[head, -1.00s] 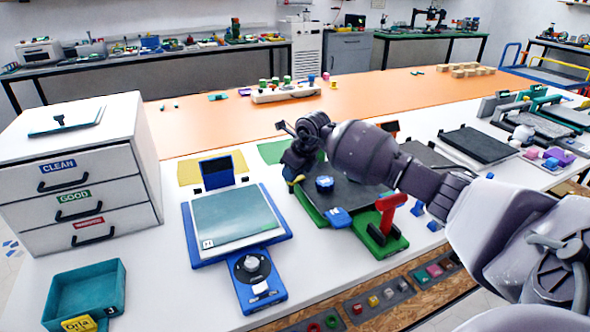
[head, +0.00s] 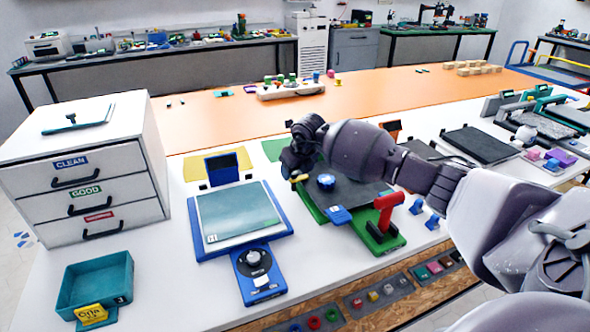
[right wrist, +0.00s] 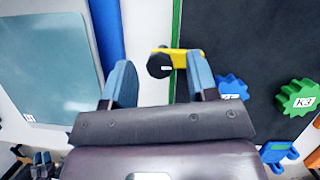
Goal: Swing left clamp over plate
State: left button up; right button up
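The left clamp is a small yellow arm with a black knob, at the left edge of the black plate (head: 352,192) in its green frame. In the right wrist view the yellow clamp (right wrist: 188,58) reaches right to the plate's edge (right wrist: 235,40), its black knob on the left. My right gripper (right wrist: 162,78) is open, its two blue-grey fingers apart on either side of the knob; I cannot tell if they touch it. In the head view my right gripper (head: 293,170) hangs just above the clamp and partly hides it. My left gripper is not in view.
Blue and green knobs sit on the plate, and a red handle (head: 387,210) stands at its front right. A blue-framed station (head: 285,225) with a dial is on the left. White drawers (head: 90,165) and a teal bin (head: 95,285) stand further left.

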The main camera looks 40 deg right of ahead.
jog(key=shift+s+r, duration=0.15)
jog(key=shift+r, duration=0.4)
jog(key=p+v, duration=0.2)
jog(key=v, duration=0.7)
jog(key=shift+s+r, duration=0.25)
jog(key=shift+r, duration=0.05)
